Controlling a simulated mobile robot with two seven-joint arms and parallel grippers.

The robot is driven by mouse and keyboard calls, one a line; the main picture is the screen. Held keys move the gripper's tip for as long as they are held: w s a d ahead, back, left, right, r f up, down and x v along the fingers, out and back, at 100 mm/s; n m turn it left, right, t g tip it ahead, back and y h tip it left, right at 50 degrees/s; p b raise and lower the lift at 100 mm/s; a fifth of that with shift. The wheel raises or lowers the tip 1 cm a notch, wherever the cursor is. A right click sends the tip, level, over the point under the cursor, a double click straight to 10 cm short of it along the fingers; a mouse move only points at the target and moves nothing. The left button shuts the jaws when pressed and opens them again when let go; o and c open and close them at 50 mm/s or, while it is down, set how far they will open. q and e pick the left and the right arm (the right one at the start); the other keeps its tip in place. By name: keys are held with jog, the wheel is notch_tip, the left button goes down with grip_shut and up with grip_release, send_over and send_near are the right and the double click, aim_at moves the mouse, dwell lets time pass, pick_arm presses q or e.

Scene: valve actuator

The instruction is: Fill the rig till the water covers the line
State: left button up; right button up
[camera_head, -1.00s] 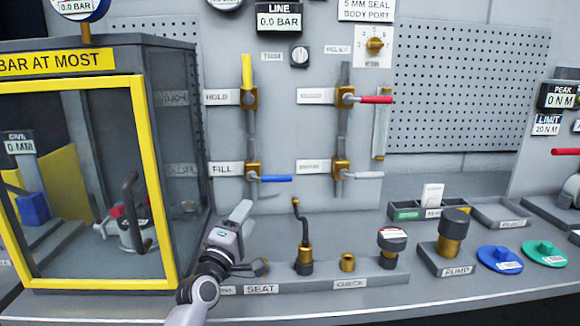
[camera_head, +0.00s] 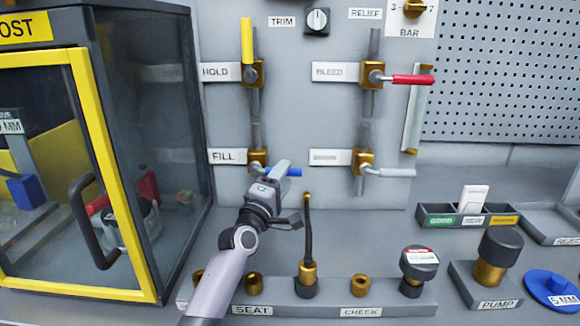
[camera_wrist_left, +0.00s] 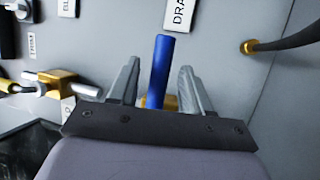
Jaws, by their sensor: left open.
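The FILL valve (camera_head: 257,158) is a brass body on the wall panel with a blue lever (camera_head: 294,172) pointing right. My left gripper (camera_head: 281,170) is open at this lever and hides part of it in the head view. In the left wrist view the blue lever (camera_wrist_left: 159,70) stands between the two spread fingers, with gaps visible on both sides. A pale upright sight strip (camera_head: 417,110) is at the right of the pipes; I cannot make out water or a line in it. My right gripper is not in view.
The HOLD valve (camera_head: 249,72) has an upright yellow lever. The BLEED valve has a red lever (camera_head: 412,79) pointing right, with a grey lever (camera_head: 392,172) below. A yellow-framed cabinet (camera_head: 80,170) stands left.

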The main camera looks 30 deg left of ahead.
pick_arm(q)
jog(key=shift+x, duration=2.1)
jog(key=shift+a, duration=0.1)
grip_shut()
